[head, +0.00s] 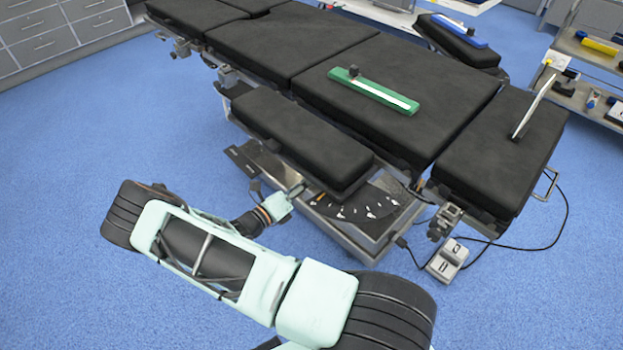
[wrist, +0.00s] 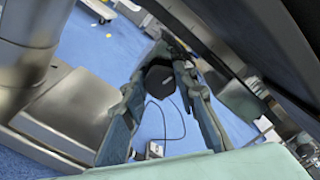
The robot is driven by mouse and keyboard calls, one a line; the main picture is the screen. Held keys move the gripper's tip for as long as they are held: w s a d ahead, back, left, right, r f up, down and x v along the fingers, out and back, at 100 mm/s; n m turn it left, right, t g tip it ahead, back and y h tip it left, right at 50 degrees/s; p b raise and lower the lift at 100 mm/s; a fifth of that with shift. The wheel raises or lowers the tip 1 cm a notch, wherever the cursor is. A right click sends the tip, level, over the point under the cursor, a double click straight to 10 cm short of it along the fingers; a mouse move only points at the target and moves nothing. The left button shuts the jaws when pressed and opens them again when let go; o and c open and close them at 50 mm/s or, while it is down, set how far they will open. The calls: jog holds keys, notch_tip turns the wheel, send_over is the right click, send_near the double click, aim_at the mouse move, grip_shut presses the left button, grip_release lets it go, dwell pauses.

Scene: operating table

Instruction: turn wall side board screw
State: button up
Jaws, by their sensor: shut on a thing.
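The black padded side board (head: 300,138) runs along the near side of the operating table. My gripper (head: 294,192) reaches in low under its near edge, beside the metal table base. In the wrist view, my gripper (wrist: 161,72) has its two fingers on either side of a dark round screw knob (wrist: 160,79) and is shut on it. The knob lies under the dark underside of a board. Its threaded end is hidden. In the head view the screw is hidden beneath the side board.
A green board (head: 375,91) with a white strip and dark knob lies on the table padding. The metal base (head: 345,232) stands close to my gripper. A foot pedal (head: 446,262) with cables sits on the floor. A shelf cart (head: 590,95) stands at right. Blue floor is open at left.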

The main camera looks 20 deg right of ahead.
jog(key=shift+n, duration=1)
jog(key=o, duration=1.2)
jog(key=shift+c, duration=0.2)
jog(key=shift+a, duration=0.1)
jog(key=v, duration=1.2)
